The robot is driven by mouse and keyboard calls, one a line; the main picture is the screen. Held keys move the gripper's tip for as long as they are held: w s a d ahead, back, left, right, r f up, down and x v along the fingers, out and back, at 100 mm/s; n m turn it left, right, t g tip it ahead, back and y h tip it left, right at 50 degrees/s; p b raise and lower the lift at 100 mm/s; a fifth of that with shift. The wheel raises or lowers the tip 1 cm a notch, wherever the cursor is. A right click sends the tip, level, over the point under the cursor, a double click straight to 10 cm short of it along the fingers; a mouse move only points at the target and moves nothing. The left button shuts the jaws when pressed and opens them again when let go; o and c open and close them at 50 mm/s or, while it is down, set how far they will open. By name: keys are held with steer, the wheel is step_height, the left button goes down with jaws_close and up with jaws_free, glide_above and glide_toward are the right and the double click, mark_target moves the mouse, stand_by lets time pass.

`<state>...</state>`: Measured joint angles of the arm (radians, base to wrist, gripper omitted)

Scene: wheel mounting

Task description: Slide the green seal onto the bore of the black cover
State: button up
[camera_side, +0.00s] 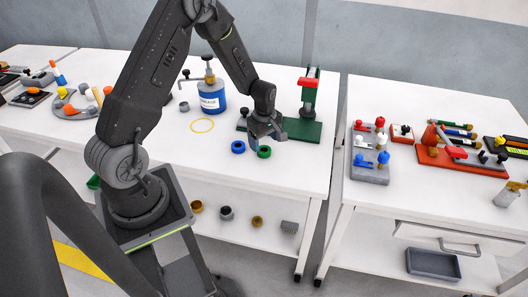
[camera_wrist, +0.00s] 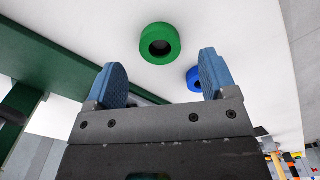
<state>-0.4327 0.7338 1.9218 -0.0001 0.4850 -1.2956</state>
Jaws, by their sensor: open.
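The green seal (camera_side: 264,152) is a short ring lying flat on the white table, near its front edge. In the wrist view the green seal (camera_wrist: 160,35) shows its dark hole, beyond and between my fingertips. My gripper (camera_side: 256,142) is over the table just behind the seal. In the wrist view its two blue fingers (camera_wrist: 162,78) are spread apart with nothing between them, and the seal is clear of both. I cannot pick out the black cover with certainty in either view.
A blue ring (camera_side: 238,147) lies left of the seal. A green press stand (camera_side: 308,95) with a wide base plate (camera_side: 303,130) stands close by on the right. A blue grease can (camera_side: 211,98) and a yellow ring (camera_side: 202,125) are behind left. Bare table lies left of the rings.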

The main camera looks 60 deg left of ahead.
mark_target(265, 150)
step_height(265, 150, down, 4)
steer(key=shift+d+f, duration=0.1)
steer(key=shift+c, duration=0.3)
steer(key=c, duration=0.9)
